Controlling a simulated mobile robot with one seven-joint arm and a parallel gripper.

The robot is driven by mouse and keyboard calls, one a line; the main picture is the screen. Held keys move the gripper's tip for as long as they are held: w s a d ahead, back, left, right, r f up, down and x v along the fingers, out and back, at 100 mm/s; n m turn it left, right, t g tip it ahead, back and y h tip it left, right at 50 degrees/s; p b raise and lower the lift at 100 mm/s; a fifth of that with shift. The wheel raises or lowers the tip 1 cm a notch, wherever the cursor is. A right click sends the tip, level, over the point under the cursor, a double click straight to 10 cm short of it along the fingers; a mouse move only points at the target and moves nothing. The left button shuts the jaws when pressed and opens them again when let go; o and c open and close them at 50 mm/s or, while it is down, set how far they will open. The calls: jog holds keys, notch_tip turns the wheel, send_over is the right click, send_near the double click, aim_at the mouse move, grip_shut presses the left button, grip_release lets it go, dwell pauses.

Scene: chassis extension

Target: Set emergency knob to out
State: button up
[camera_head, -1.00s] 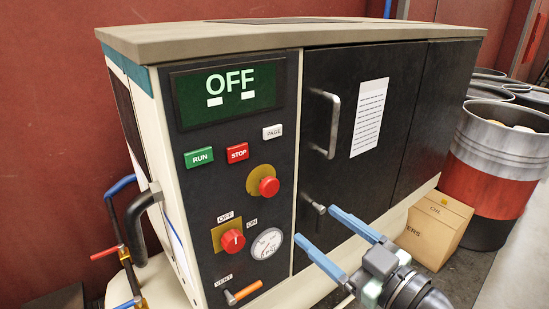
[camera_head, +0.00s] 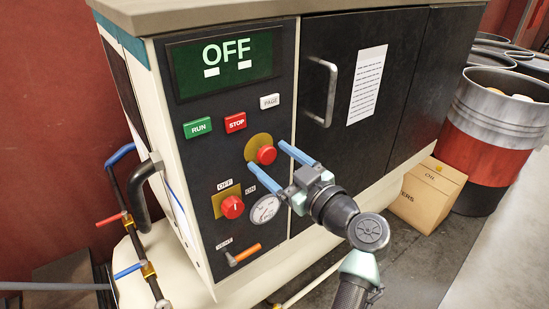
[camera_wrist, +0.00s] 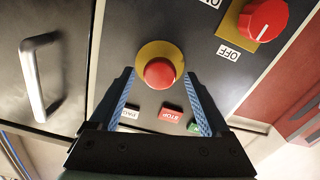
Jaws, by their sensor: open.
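The emergency knob is a red mushroom button (camera_head: 267,154) on a round yellow plate (camera_head: 252,146), below the red STOP button. It also shows in the wrist view (camera_wrist: 159,72), upside down, centred a little beyond my fingertips. My gripper (camera_head: 265,158) is open, with two blue fingers reaching toward the panel around the knob's area. In the wrist view the fingers (camera_wrist: 158,84) stand to the left and right of the knob with gaps on both sides. I cannot tell how far the fingertips are from the panel.
A red OFF/ON rotary switch (camera_head: 232,206), a gauge (camera_head: 265,208) and an orange-handled VENT valve (camera_head: 245,254) lie below. RUN (camera_head: 198,127) and PAGE (camera_head: 269,101) buttons are above. A door handle (camera_head: 330,92) projects at the right. The display (camera_head: 226,64) reads OFF.

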grip_shut()
dwell(0.4)
dwell(1.0)
